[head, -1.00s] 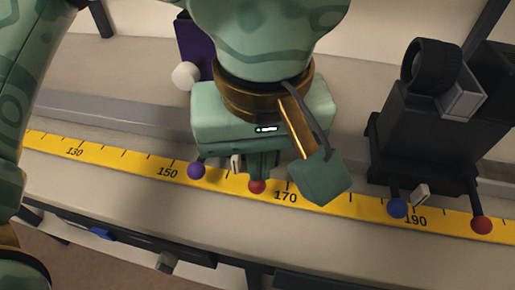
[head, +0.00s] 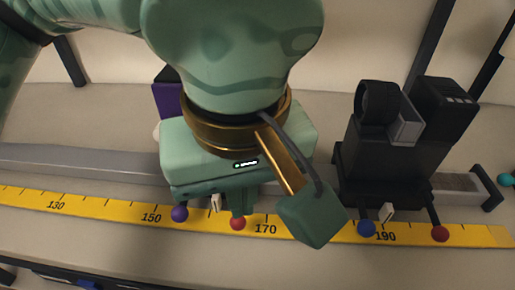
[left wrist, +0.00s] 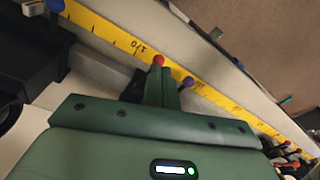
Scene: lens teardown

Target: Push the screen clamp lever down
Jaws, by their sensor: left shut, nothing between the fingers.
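A carriage with a purple panel (head: 168,100) stands on the rail, mostly hidden behind my left arm and gripper. Two ball-ended levers show at its front: one purple-tipped (head: 179,213) and one red-tipped (head: 238,223). Nothing marks which is the screen clamp lever. My left gripper (head: 241,208) is shut and empty, its fingertips right at the red ball in the head view. The left wrist view also shows the fingers (left wrist: 162,88) just below the red ball (left wrist: 158,60), with the purple ball (left wrist: 188,82) beside them. I cannot tell whether they touch. My right gripper is out of view.
A black carriage (head: 390,165) with a round lens holder stands to the right, with blue (head: 366,228) and red (head: 440,234) ball levers. A yellow scale (head: 105,208) runs along the front of the grey rail (head: 80,163).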

